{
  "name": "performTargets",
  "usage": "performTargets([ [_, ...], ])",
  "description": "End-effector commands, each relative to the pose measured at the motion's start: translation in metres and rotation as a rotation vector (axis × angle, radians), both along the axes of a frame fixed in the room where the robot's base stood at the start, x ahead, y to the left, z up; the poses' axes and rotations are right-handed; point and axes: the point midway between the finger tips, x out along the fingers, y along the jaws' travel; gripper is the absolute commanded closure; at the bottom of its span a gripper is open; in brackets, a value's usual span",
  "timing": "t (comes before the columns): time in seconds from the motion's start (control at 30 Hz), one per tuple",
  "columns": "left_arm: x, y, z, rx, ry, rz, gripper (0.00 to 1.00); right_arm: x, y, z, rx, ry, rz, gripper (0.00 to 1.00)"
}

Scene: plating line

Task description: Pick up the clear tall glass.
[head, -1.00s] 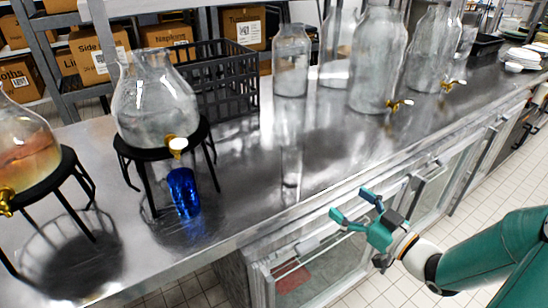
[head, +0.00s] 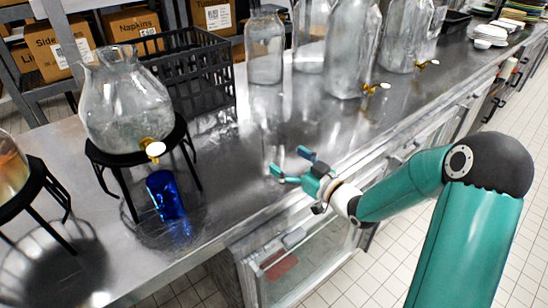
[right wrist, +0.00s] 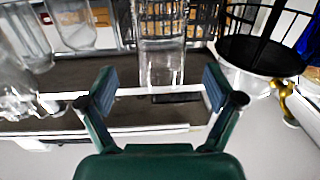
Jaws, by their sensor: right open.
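The clear tall glass (head: 271,145) is faint against the shiny steel counter in the head view, standing in front of the large jars. In the right wrist view the clear glass (right wrist: 161,62) shows between the two fingers, beyond their tips. My right gripper (head: 290,162) is open and empty over the counter's front part, just short of the glass; its spread fingers (right wrist: 160,90) also show in the right wrist view. I cannot tell the exact gap to the glass. My left gripper is not in view.
A blue glass (head: 166,195) stands under a dispenser (head: 127,100) on a black stand (head: 112,160) to the left. A black crate (head: 190,85) is behind. Several large clear jars (head: 264,50) stand at the back, some with gold taps (head: 376,88).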

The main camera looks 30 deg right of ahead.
Motion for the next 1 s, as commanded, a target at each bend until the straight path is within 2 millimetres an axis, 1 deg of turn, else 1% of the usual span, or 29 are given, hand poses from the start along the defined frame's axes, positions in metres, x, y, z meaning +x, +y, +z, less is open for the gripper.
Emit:
performTargets([
  [0.17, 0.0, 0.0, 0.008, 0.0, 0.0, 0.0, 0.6, 0.015, 0.004, 0.0, 0.001, 0.001, 0.004, 0.09],
  [0.3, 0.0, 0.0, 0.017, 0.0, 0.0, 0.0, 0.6, 0.036, 0.007, -0.002, 0.0, 0.0, 0.004, 0.09],
  [0.4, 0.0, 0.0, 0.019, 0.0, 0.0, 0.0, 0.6, 0.047, 0.009, -0.003, 0.0, -0.001, 0.003, 0.09],
  [0.5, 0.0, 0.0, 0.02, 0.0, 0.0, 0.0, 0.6, 0.052, 0.009, -0.004, -0.001, 0.0, 0.001, 0.09],
  [0.7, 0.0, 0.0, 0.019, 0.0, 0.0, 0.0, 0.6, 0.052, 0.009, -0.005, -0.001, 0.0, 0.0, 0.09],
  [0.77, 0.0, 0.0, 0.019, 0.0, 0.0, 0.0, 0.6, 0.052, 0.009, -0.004, -0.001, 0.0, 0.0, 0.17],
  [1.0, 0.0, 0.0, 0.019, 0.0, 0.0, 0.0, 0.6, 0.052, 0.009, -0.004, -0.001, 0.0, 0.0, 0.57],
])
